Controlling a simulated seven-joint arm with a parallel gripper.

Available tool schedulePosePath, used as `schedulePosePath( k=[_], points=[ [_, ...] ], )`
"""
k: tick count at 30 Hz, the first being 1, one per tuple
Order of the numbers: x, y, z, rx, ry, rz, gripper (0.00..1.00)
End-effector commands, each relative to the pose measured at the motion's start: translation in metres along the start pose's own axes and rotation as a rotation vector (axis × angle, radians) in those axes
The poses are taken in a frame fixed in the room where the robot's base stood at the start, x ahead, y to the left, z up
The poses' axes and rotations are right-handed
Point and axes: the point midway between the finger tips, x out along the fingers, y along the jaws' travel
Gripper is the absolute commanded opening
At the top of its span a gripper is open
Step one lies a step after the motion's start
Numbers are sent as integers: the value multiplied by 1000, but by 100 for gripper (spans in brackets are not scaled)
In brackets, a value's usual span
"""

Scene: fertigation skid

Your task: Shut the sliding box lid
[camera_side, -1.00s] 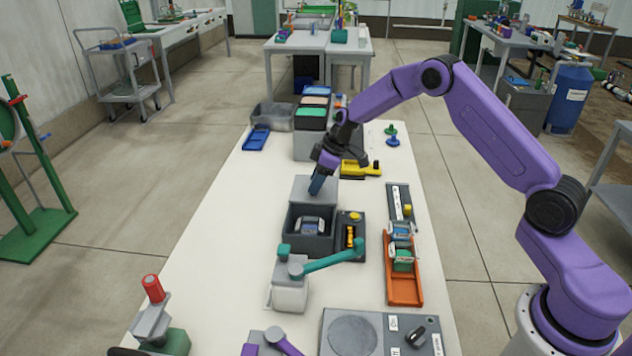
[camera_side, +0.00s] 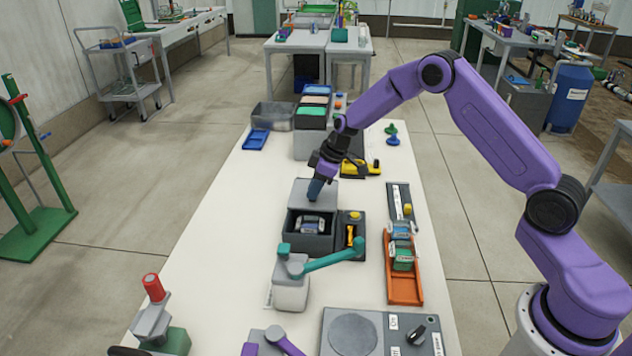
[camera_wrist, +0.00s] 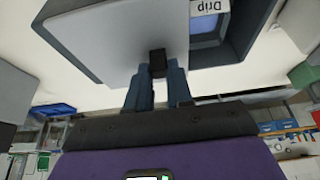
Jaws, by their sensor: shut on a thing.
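The dark grey box (camera_side: 292,240) stands on the white table with its top partly open. Its light grey sliding lid (camera_side: 309,189) reaches out beyond the box's far side, and it fills much of the wrist view (camera_wrist: 110,40). A device with a pale label lies in the open part of the box (camera_side: 311,225). My gripper (camera_side: 316,188) is at the lid. In the wrist view its blue fingers (camera_wrist: 158,85) are closed on a small black lid knob (camera_wrist: 157,62).
A grey panel with a yellow knob (camera_side: 354,216) stands right of the box. A teal-handled valve (camera_side: 322,262) stands in front. A yellow tool (camera_side: 361,168) and an orange tray (camera_side: 405,290) lie to the right. The table left of the box is clear.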

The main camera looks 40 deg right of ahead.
Motion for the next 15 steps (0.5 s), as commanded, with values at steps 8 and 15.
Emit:
schedulePosePath(
  k=[8, 15],
  points=[
    [0, -59, -2, -4, 1, -3, 0],
    [0, -95, -1, -3, 2, 0, 0]
  ],
)
